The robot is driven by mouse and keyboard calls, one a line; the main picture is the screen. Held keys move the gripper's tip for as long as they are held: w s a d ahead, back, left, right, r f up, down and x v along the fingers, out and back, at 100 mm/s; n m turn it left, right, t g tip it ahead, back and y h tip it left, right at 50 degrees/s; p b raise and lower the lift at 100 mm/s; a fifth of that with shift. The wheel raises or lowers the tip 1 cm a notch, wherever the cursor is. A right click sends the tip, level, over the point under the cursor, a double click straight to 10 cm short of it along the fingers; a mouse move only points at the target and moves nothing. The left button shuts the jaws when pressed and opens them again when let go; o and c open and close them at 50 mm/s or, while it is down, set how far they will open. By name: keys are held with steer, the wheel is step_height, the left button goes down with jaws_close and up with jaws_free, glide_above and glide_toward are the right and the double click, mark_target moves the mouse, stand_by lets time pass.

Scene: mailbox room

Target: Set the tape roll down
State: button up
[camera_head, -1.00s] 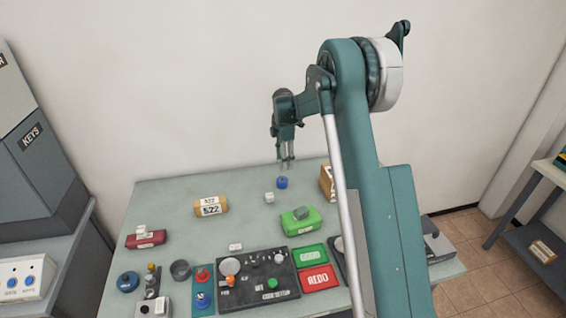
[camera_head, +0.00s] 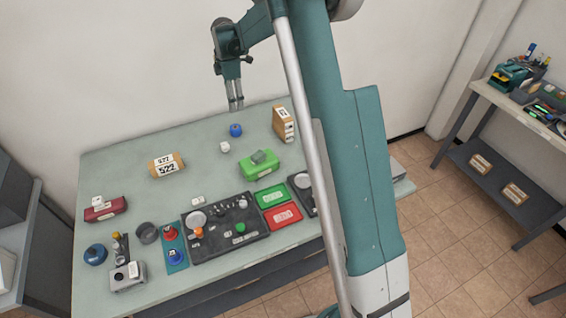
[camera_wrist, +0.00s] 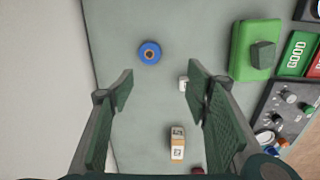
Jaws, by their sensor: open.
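The tape roll, a small blue ring (camera_head: 236,130) with a brown centre, lies flat on the grey-green table (camera_head: 115,168) near its back edge. It also shows in the wrist view (camera_wrist: 150,52), beyond the fingertips. My gripper (camera_head: 236,106) is above the table's back edge, over the roll and apart from it. In the wrist view my gripper (camera_wrist: 160,78) is open with nothing between its fingers.
A white cube (camera_head: 225,147) is near the roll. A brown box (camera_head: 284,124) stands to its right, a green block (camera_head: 259,164) in front. A labelled parcel (camera_head: 167,165) lies left. A control panel (camera_head: 220,232) fills the front. Bare table surrounds the roll.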

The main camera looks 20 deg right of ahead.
steer(key=s+r+m+t, duration=0.2)
steer(key=s+r+m, duration=0.2)
steer(key=s+r, duration=0.7)
steer(key=s+r+m+t, duration=0.1)
steer(key=s+r+m, duration=0.3)
steer(key=s+r, duration=0.7)
steer(key=s+f+m+t, duration=0.1)
steer(key=s+f+m, duration=0.1)
steer(key=s, duration=0.8)
steer(key=s+f+m+t, duration=0.1)
steer(key=s+f+m, duration=0.2)
steer(key=s, duration=0.8)
steer(key=s+a+f+m+t, duration=0.1)
steer(key=s+m, duration=0.4)
steer(key=s, duration=0.5)
steer(key=shift+s+f, duration=0.2)
steer(key=shift+f, duration=0.6)
steer(key=shift+a, duration=0.1)
steer(key=shift+f, duration=0.2)
